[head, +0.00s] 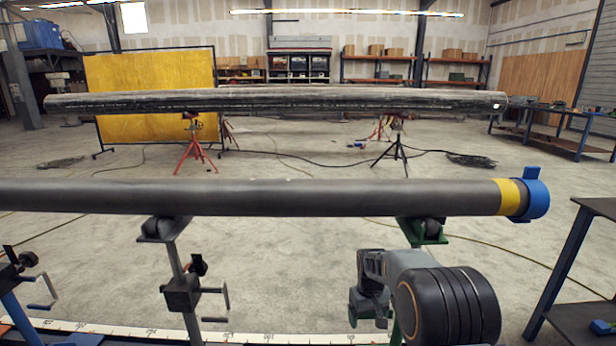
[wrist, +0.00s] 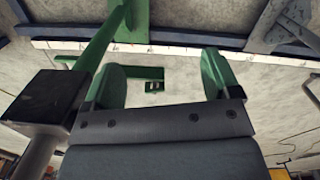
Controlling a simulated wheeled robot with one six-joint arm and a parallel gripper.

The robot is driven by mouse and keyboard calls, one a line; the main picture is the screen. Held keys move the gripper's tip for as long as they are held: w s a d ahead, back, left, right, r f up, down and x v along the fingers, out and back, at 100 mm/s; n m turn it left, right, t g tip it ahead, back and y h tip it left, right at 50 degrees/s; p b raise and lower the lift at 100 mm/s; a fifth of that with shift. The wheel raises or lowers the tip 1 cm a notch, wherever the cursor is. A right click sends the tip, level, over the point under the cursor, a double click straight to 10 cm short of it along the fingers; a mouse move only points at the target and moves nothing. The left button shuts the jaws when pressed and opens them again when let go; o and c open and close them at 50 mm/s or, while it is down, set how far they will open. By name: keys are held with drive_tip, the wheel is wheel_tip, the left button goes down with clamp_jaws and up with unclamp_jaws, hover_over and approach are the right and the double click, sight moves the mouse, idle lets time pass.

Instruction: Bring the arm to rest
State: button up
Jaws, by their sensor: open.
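My arm shows at the lower right of the head view, its dark rounded joint nearest the camera. My gripper (head: 368,308) is in front of and below the near pipe, beside the green pipe stand. In the wrist view my gripper (wrist: 160,72) has its two green fingers spread apart, with only floor and a green part beyond showing between them. It holds nothing. The grey near pipe (head: 300,197) lies level across the head view, with a yellow band (head: 511,196) and a blue end piece (head: 536,198) at its right end.
The pipe rests on a grey stand (head: 165,229) and a green stand (head: 424,231); a green leg (wrist: 100,40) is close to my gripper in the wrist view. A white marked strip (head: 260,336) runs along the floor. A dark table (head: 598,207) stands right.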

drive_tip(key=s+r+t+p, duration=0.1)
drive_tip(key=s+r+p, duration=0.2)
drive_tip(key=r+p, duration=0.35)
drive_tip(key=s+r+m+p, duration=0.1)
drive_tip(key=s+r+p, duration=0.25)
drive_tip(key=r, duration=0.65)
drive_tip(key=s+r+t+p, duration=0.1)
drive_tip(key=s+r+p, duration=0.3)
drive_tip(key=r, duration=0.5)
drive_tip(key=s+r+m+t+p, duration=0.1)
drive_tip(key=s+r+t+p, duration=0.1)
drive_tip(key=s+r+p, duration=0.9)
drive_tip(key=shift+s+r+m+p, duration=0.4)
drive_tip(key=shift+s+r, duration=0.55)
drive_tip(key=shift+r, duration=0.65)
